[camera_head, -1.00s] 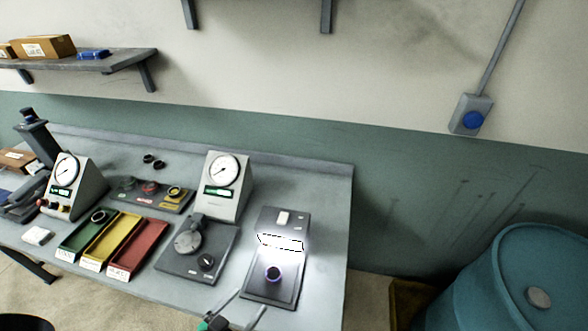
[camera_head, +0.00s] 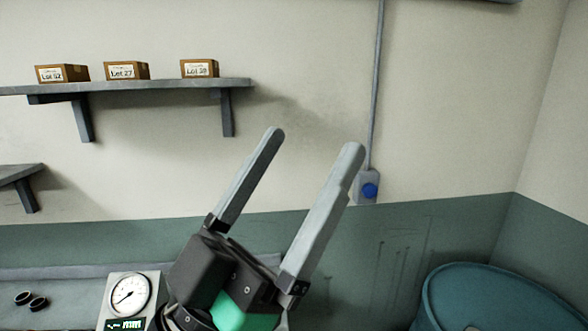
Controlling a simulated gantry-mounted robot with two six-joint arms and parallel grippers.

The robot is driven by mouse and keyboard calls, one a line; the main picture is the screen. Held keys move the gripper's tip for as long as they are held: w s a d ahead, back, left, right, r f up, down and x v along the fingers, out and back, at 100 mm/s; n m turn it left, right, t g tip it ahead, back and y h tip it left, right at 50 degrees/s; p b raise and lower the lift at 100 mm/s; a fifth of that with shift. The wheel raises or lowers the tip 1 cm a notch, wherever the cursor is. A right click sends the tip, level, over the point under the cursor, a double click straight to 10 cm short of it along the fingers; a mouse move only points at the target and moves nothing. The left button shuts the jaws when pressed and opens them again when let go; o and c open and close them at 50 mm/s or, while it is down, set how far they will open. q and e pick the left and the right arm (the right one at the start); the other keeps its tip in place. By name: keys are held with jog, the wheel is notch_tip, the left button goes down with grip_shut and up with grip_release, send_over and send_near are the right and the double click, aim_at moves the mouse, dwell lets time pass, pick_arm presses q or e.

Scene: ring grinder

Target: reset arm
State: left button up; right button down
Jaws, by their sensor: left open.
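My left gripper (camera_head: 315,140) is large in the middle of the head view. Its two grey fingers point up and to the right, spread apart with nothing between them. It is raised in front of the wall and hides part of the bench behind it. My right gripper is not in view.
A dial gauge (camera_head: 128,295) and two black rings (camera_head: 30,300) are on the bench (camera_head: 70,288) at lower left. A shelf (camera_head: 160,86) holds boxes. A wall switch (camera_head: 368,188) has a blue button. A teal barrel (camera_head: 500,300) stands at lower right.

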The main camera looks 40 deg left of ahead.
pick_arm(q)
notch_tip(320, 180, up, 25)
jog(key=p, duration=2.4)
jog(key=shift+s+h, duration=0.2)
jog(key=shift+h, duration=0.1)
